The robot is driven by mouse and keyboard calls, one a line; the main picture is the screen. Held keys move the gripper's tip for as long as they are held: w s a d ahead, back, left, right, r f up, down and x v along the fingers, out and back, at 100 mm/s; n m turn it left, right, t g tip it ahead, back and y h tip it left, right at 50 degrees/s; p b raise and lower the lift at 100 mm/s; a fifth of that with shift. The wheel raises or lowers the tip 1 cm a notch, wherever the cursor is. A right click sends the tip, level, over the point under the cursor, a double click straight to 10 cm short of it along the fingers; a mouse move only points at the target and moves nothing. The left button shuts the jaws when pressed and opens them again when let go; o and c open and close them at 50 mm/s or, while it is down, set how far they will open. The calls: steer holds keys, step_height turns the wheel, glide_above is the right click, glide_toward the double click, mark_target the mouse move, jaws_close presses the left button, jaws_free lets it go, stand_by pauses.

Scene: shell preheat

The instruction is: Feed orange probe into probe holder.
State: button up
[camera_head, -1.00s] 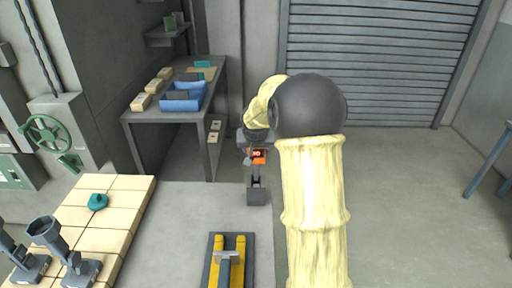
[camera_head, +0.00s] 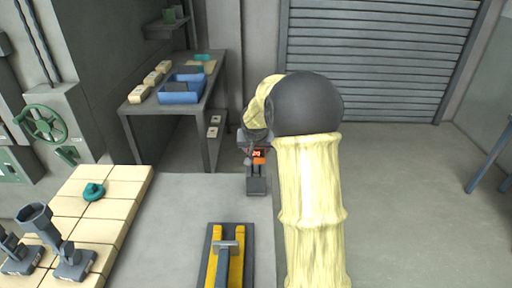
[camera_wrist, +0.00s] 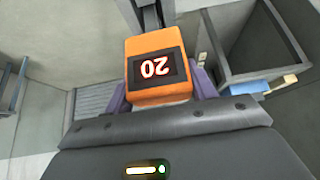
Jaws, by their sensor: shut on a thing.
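In the head view, my arm's rounded dark joint and yellow sleeve stand to the right of the gripper. A grey block with a notched top (camera_head: 257,186) is just below the probe and looks like the probe holder. I cannot tell whether probe and block touch.
A yellow and grey fixture (camera_head: 225,255) lies in front. A tiled bench (camera_head: 105,220) at left carries a teal knob (camera_head: 94,191) and grey stands. A side table (camera_head: 207,120) with a blue tray (camera_head: 181,97) is at the back left. Floor at right is clear.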

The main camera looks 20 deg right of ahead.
steer(key=shift+f+b, duration=0.95)
steer(key=shift+f, duration=0.3)
steer(key=o, duration=1.1)
steer(key=shift+o, duration=0.2)
steer(key=b+v, duration=0.1)
steer(key=v, duration=1.6)
steer(key=shift+s+r, duration=0.2)
